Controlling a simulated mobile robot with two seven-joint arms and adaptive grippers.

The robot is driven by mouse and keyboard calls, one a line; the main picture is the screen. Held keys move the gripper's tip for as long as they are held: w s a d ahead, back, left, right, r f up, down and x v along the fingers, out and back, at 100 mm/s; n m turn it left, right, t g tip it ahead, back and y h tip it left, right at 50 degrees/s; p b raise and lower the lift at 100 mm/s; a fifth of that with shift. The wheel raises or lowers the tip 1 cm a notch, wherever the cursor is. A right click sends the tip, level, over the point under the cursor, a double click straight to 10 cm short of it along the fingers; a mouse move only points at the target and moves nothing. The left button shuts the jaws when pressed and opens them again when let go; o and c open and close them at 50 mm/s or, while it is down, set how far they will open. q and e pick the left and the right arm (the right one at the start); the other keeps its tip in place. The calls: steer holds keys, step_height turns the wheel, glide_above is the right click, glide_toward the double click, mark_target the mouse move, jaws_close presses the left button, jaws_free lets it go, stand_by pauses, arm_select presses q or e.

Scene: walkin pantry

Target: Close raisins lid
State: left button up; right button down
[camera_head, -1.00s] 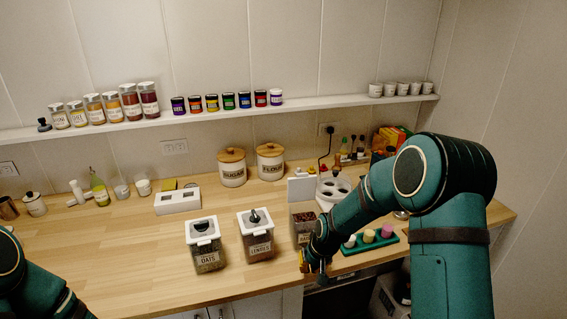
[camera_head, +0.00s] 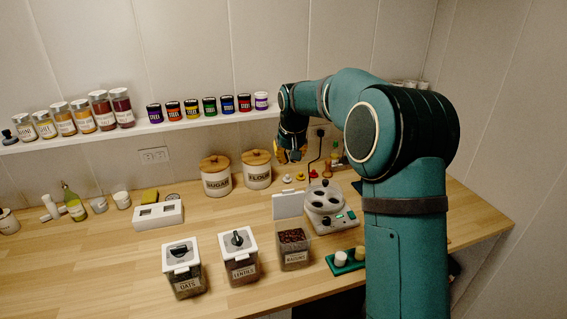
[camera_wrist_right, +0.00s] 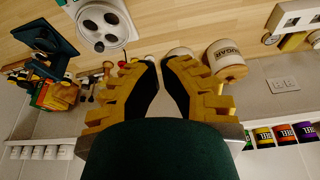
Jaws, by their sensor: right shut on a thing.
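The clear raisins container (camera_head: 293,257) stands on the counter, filled with dark raisins. Its white lid (camera_head: 287,205) stands up at the back of the container, open. My right gripper (camera_head: 291,156) hangs in the air above and behind the lid in the picture, apart from it. In the right wrist view its yellow fingers (camera_wrist_right: 160,62) are close together at the tips. What they hold cannot be made out there. My left gripper is not in view.
The oats (camera_head: 185,284) and lentils (camera_head: 241,270) containers stand left of the raisins with lids on. A white appliance with round holes (camera_head: 330,206) and a green tray (camera_head: 345,266) are to the right. Sugar (camera_head: 216,182) and flour (camera_head: 257,175) canisters stand behind. The left counter front is clear.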

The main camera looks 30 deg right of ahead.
mark_target(288, 204)
step_height(288, 204, down, 8)
steer(key=s, duration=0.1)
steer(key=shift+a, duration=0.15)
stand_by(0.4)
steer(key=shift+s, duration=0.15)
steer(key=shift+f, duration=0.1)
